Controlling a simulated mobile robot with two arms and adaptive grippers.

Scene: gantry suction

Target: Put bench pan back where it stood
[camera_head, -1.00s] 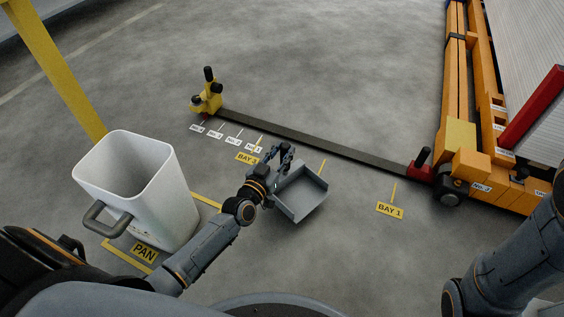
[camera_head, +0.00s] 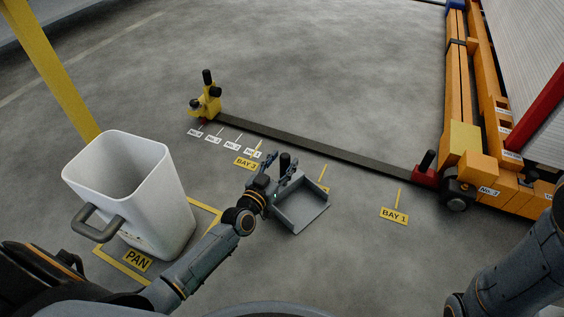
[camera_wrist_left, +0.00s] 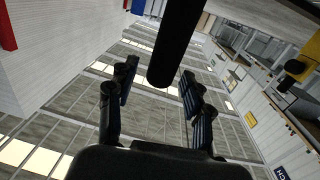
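The bench pan looks to be the grey open-fronted scoop (camera_head: 303,212) on the floor, right of my left gripper in the head view. A dark upright post (camera_head: 285,162), seemingly its handle, rises at its back edge. My left gripper (camera_head: 279,173) is open at this post. In the left wrist view, a black cylinder (camera_wrist_left: 175,45) stands between the spread fingers (camera_wrist_left: 158,90), with gaps on both sides. The floor label PAN (camera_head: 137,260) and yellow corner lines lie at lower left, partly hidden by a white bin. My right gripper is out of view; only that arm shows.
The white bin (camera_head: 157,205) with a grey handle stands over the PAN marking. A dark floor rail (camera_head: 320,148) runs from a yellow stop (camera_head: 207,97) to a red block (camera_head: 425,175) by the orange gantry (camera_head: 457,90). Open floor lies beyond the rail.

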